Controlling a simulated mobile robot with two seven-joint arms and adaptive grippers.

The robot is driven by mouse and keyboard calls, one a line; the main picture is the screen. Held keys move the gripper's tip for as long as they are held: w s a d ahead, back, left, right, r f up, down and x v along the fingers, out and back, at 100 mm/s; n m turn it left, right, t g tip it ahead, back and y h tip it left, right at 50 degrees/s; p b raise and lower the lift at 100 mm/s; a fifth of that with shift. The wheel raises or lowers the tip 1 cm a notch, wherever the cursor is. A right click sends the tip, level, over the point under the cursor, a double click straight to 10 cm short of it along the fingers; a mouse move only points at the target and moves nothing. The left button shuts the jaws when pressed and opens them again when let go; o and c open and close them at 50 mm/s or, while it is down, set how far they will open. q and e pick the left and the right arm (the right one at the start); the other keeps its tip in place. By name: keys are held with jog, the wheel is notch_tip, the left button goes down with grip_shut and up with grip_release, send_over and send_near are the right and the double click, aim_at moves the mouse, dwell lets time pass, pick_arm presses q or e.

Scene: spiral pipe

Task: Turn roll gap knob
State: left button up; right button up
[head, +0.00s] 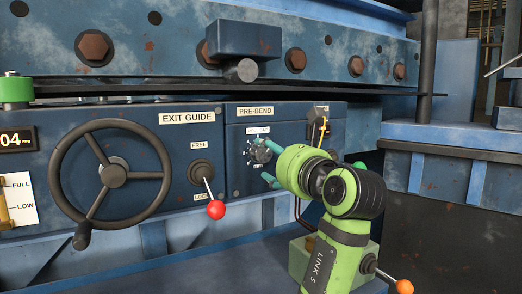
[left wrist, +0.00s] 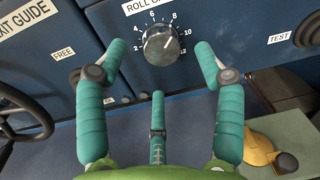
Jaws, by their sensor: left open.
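The roll gap knob (head: 259,153) is a small dark round knob on the blue PRE-BEND panel, under a small white label. In the left wrist view the knob (left wrist: 161,46) is grey and worn, inside a white dial numbered 2 to 12. The label above it reads "ROLL G" before the picture edge cuts it. My left gripper (head: 270,162) has teal fingers and is spread open just in front of the knob. In the left wrist view the gripper (left wrist: 160,62) has fingers left, right and below the knob, apparently not touching it. My right gripper is not in view.
Left of the knob are a red-balled lever (head: 216,209) marked FREE and LOCK, and a large black handwheel (head: 114,173). A pale green box (head: 300,258) with an orange-balled lever (head: 403,286) stands below, near my arm.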

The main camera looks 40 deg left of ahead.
aim_at(264, 152)
pick_arm(q)
jog(key=p+x, duration=0.1)
jog(key=x, duration=0.2)
jog(key=shift+w+a+r, duration=0.1)
jog(key=shift+a, duration=0.15)
jog(key=shift+w+a, duration=0.2)
jog(key=shift+a, duration=0.15)
jog(key=shift+w+a, duration=0.1)
jog(key=shift+a, duration=0.05)
jog(key=shift+c, duration=0.4)
jog(key=c, duration=1.1)
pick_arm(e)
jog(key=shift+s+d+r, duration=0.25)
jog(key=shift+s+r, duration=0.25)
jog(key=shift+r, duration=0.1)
